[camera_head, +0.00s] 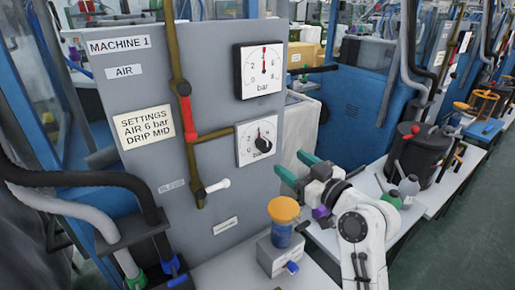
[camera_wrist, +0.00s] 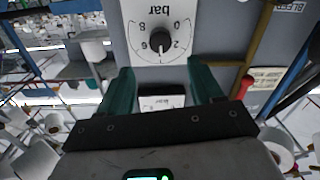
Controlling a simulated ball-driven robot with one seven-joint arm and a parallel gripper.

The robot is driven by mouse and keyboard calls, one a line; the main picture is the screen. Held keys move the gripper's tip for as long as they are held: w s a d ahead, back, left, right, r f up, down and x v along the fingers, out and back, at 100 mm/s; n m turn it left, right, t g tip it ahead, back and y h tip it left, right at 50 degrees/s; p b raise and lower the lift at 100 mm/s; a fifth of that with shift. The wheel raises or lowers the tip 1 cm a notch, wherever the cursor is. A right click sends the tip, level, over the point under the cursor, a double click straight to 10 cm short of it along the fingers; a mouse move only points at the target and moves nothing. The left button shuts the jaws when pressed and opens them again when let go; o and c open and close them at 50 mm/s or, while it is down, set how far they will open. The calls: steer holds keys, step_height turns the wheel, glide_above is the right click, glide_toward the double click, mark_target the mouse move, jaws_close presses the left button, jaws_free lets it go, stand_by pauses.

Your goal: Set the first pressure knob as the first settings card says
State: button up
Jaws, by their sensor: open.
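The settings card (camera_head: 145,128) on the grey Machine 1 panel reads "AIR 6 bar, DRIP MID". The black pressure knob (camera_head: 263,144) sits on a white bar dial plate at the panel's right. In the wrist view the knob (camera_wrist: 160,41) appears upside down, and its pointer seems to be near the middle of the scale, around 4. Above it a round-scale gauge (camera_head: 250,85) has a red needle pointing about straight up, near 4. My gripper (camera_head: 297,170) is open, its green fingers apart from the knob, right of and below it. The wrist view shows the empty gap (camera_wrist: 163,82).
A red-handled valve (camera_head: 185,106) on a brass pipe and a white-handled valve (camera_head: 214,187) are left of the knob. An orange-topped blue oiler (camera_head: 282,222) stands below on a grey block. A white bench (camera_head: 405,213) with a black pot stands to the right.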

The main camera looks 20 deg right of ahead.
mark_target(267, 147)
steer(key=p+x, duration=0.1)
steer(key=x, duration=0.9)
steer(key=shift+w+p, duration=0.25)
steer(key=shift+p, duration=0.05)
steer(key=shift+f, duration=0.1)
steer(key=c, duration=1.1)
